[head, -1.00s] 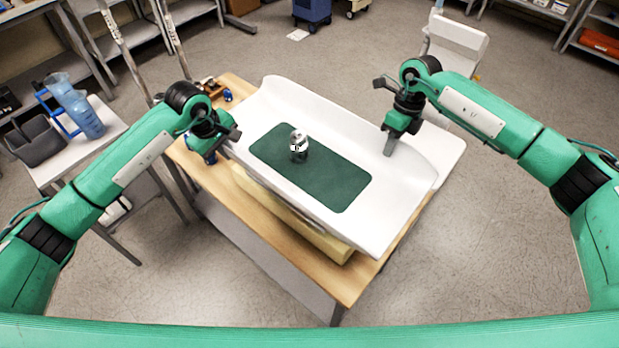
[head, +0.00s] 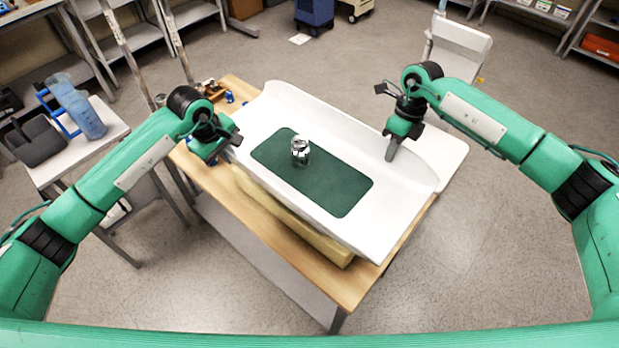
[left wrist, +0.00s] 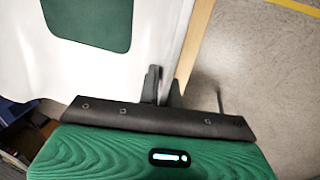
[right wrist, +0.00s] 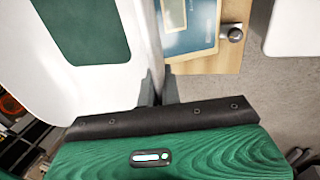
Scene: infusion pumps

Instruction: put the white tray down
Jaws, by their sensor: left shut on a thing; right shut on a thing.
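The white tray (head: 400,190) has a raised, curved rim and a dark green mat (head: 325,185) on its floor. A small shiny metal jar (head: 300,152) stands on the mat. My left gripper (head: 232,143) is shut on the tray's left rim, and the left wrist view shows its fingers (left wrist: 163,90) on the tray's edge. My right gripper (head: 390,151) is shut on the opposite rim, with its fingers (right wrist: 156,92) also in the right wrist view. The tray is over a wooden table (head: 345,285). I cannot tell whether its underside touches anything.
A pale yellow slab (head: 310,235) lies on the table partly under the tray. Small blue items (head: 229,97) are at the table's back corner. A side table (head: 110,125) with a blue jug (head: 85,115) and grey bin (head: 37,142) is left. A white chair (head: 460,45) stands behind right.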

